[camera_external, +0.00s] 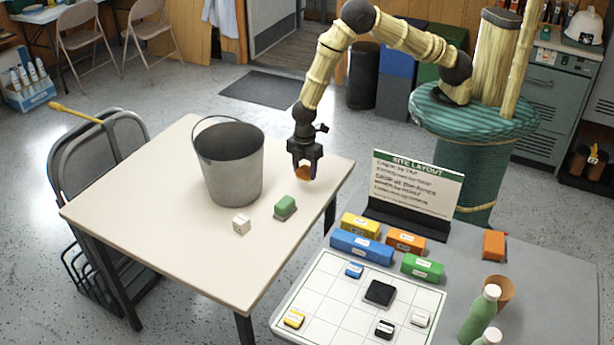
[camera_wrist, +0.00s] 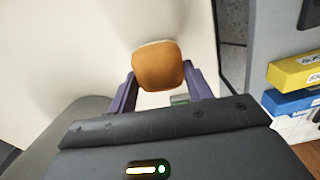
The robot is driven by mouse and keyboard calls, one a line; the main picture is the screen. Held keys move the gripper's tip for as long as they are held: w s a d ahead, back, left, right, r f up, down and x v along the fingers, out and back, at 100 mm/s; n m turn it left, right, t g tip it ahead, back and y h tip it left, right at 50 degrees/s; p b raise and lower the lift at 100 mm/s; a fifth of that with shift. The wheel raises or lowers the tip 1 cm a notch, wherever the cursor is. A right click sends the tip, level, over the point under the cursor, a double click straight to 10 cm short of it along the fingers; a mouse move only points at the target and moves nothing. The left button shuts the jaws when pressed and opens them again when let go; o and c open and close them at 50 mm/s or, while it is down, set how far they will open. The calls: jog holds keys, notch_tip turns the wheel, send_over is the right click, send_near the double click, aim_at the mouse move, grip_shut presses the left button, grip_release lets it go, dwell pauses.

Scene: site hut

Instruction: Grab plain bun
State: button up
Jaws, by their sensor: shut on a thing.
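The plain bun (camera_wrist: 158,68) is golden brown with a paler edge. In the wrist view it sits between the two fingers of my gripper (camera_wrist: 160,88), which is shut on it. In the external view my gripper (camera_external: 304,172) points down over the right edge of the cream table (camera_external: 160,220), with the small brown bun (camera_external: 303,173) between its fingertips. The bun appears held above the tabletop, but the exact gap is hard to tell.
A grey metal bucket (camera_external: 230,170) stands left of my gripper. The grey table (camera_external: 540,270) at right holds coloured blocks, a white grid board (camera_external: 335,300), a sign (camera_external: 415,190) and green bottles (camera_external: 480,315).

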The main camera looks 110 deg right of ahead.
aim_at(305, 169)
notch_tip(305, 169, up, 5)
jog(key=shift+r+b, duration=0.15)
jog(key=shift+b, duration=0.15)
